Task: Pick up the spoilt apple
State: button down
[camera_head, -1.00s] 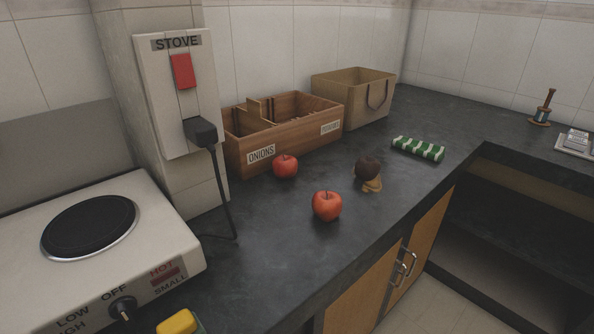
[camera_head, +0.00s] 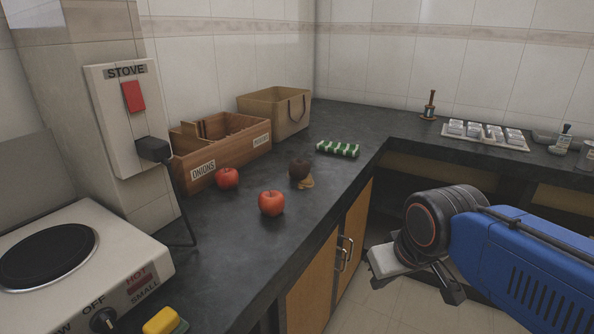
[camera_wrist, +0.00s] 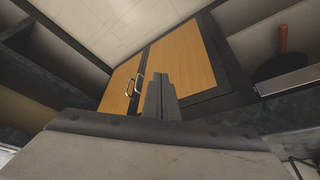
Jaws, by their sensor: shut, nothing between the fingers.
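The spoilt apple (camera_head: 299,168) is dark brown and sits on the dark counter in the head view, with a tan patch (camera_head: 306,183) at its base. Two red apples stand near it: one in front and to its left (camera_head: 271,203), one farther left by the wooden box (camera_head: 227,178). My gripper shows in the wrist view (camera_wrist: 160,84) with its fingers together and nothing between them. It faces the orange cupboard doors. In the head view my blue arm is at the lower right, off the counter's front edge and well apart from the apples.
A wooden box (camera_head: 196,172) labelled ONIONS and a tan bag (camera_head: 262,126) stand along the wall. A stove (camera_head: 115,262) is at left. Cupboard doors (camera_head: 312,275) with handles are below the counter.

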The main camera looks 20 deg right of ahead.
dwell(0.3)
jog(key=c, duration=1.8)
grip_release()
jog(key=shift+w+r, duration=0.15)
jog(key=o, duration=1.1)
jog(key=w+r+n, duration=0.3)
jog(key=w+r, duration=0.1)
jog(key=r, duration=0.1)
jog(key=shift+w+a+n, duration=0.15)
jog(key=shift+w+n, duration=0.15)
jog(key=shift+n, duration=0.1)
jog(key=shift+o, duration=0.2)
notch_tip(320, 180, up, 19)
jog(key=n+h, duration=0.3)
jog(key=n, duration=1.7)
send_over(298, 162)
jog(key=s+a, duration=0.4)
jog(key=s, duration=0.2)
jog(key=x, duration=1.1)
jog(key=s+x, duration=0.1)
jog(key=x, duration=0.5)
jog(key=shift+w+a+f, duration=0.1)
jog(key=shift+f, duration=0.15)
